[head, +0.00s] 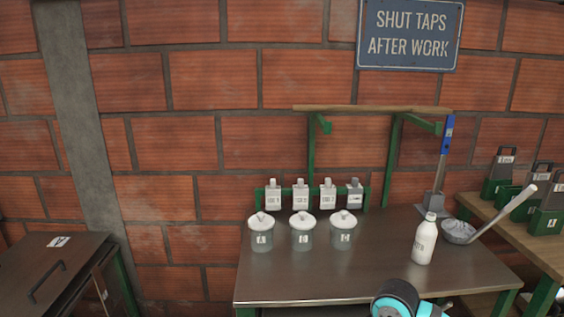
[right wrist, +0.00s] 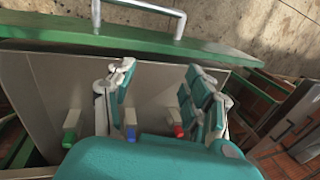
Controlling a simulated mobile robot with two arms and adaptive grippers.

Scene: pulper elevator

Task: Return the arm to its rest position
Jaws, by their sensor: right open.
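My right gripper (right wrist: 160,78) is open in the right wrist view, its two teal and grey fingers spread apart with nothing seen between them. It is in front of a pale grey panel (right wrist: 155,100) with a green edge. Small green (right wrist: 71,124), blue (right wrist: 131,133) and red (right wrist: 178,130) pieces show near the fingers; I cannot tell whether any touches them. A teal and black part of my arm (head: 400,298) shows at the bottom of the head view, in front of the table. My left gripper is not in view.
The metal table (head: 300,280) holds several lidded jars (head: 302,235), a white bottle (head: 424,240) and a ladle (head: 500,215). A green frame with a wooden bar (head: 370,109) stands behind. A metal handle (right wrist: 178,15) is near the wrist. The table's front left is clear.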

